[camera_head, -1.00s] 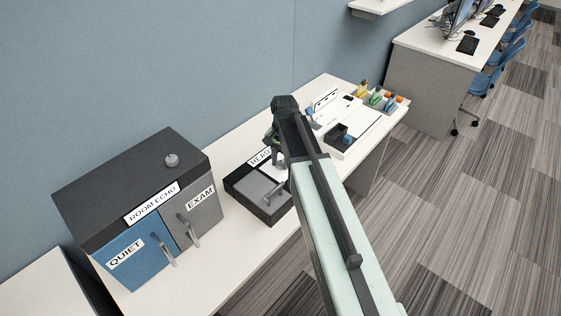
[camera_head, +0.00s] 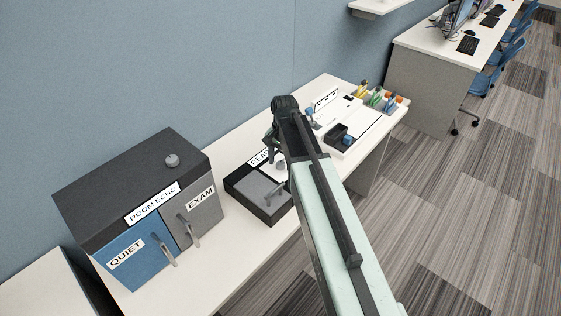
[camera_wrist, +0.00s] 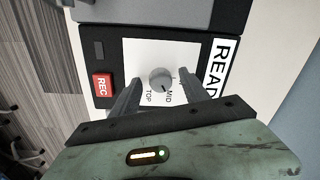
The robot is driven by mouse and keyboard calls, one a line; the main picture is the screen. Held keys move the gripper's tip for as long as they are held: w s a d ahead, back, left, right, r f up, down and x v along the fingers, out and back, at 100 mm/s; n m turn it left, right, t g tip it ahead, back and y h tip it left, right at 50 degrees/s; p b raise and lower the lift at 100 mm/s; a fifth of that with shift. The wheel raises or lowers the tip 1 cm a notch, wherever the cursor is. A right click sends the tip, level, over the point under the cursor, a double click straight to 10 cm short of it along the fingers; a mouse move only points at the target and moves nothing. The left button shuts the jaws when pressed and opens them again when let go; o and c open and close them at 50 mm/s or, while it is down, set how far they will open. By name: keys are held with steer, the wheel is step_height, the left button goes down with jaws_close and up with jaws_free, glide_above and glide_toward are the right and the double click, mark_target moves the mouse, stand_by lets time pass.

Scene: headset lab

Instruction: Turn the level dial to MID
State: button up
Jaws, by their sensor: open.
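The level dial (camera_wrist: 161,79) is a round grey knob on a white panel, with TOP and MID lettering beside it and a third label partly covered. A small dark mark shows on the knob's lower edge, on the side facing MID; its exact alignment is hard to tell. My gripper (camera_wrist: 162,84) is open, with one finger on each side of the dial. Whether the fingers touch it is unclear. In the head view my gripper (camera_head: 273,147) is over the rear of the black dial box (camera_head: 262,209), partly hiding its label.
A red REC button (camera_wrist: 103,86) sits beside the white panel. Left of the box stands the ROOM ECHO cabinet (camera_head: 150,205) with QUIET and EXAM doors. A white tray (camera_head: 362,128) and coloured items (camera_head: 377,98) lie at the right. The front left of the desk is clear.

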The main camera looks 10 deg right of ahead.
mark_target(282, 164)
step_height(282, 164, up, 8)
steer(key=p, duration=0.7)
steer(key=shift+s+d+f, duration=0.1)
steer(key=shift+s, duration=0.05)
steer(key=shift+f, duration=0.1)
steer(key=shift+s+f, duration=0.1)
